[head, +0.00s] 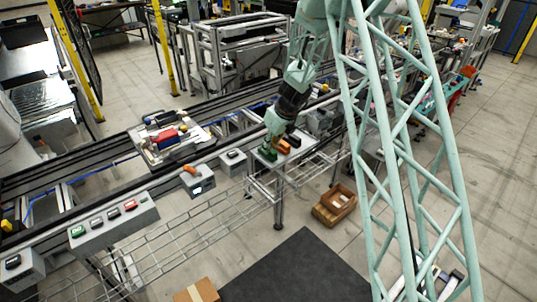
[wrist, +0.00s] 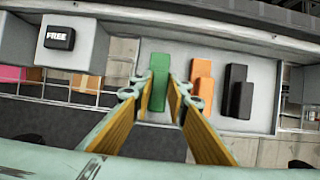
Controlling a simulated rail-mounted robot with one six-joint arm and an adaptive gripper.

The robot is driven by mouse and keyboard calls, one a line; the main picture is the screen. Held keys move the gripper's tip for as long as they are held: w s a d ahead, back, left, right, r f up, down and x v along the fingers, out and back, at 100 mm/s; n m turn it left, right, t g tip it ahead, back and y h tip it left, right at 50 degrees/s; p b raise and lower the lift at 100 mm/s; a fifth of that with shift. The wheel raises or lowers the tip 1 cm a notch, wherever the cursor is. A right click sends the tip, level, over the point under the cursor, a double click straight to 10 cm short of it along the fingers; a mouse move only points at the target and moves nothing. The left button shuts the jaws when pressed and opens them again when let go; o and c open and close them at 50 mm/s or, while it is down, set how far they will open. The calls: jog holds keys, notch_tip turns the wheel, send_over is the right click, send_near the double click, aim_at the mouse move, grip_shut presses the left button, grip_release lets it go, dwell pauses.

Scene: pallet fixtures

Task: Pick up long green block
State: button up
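The long green block (wrist: 160,68) stands at the left of a light grey tray (wrist: 188,50) in the wrist view. In the head view, green shows at the tray's left end (head: 266,153), beneath my gripper. My gripper (wrist: 161,92) is open, with its two yellow-padded fingers on either side of the green block's near part. Whether the pads touch the block is hard to tell. The block appears to rest in the tray.
Orange blocks (wrist: 202,77) and black blocks (wrist: 236,92) stand to the right in the same tray. A grey box marked FREE (wrist: 60,38) is at the left. In the head view, a pallet fixture (head: 160,152) with parts sits on the rail line, and a brown box (head: 334,204) lies on the floor.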

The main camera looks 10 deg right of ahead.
jog(key=shift+c, duration=1.1)
jog(key=shift+r, duration=0.15)
jog(key=shift+r+p, duration=0.9)
jog(key=shift+r, duration=0.75)
jog(key=s+r+b, duration=0.1)
jog(key=s+b, duration=0.3)
jog(key=s, duration=1.2)
jog(key=shift+r+b, duration=0.2)
jog(key=shift+b, duration=0.1)
jog(key=shift+a+f, duration=0.1)
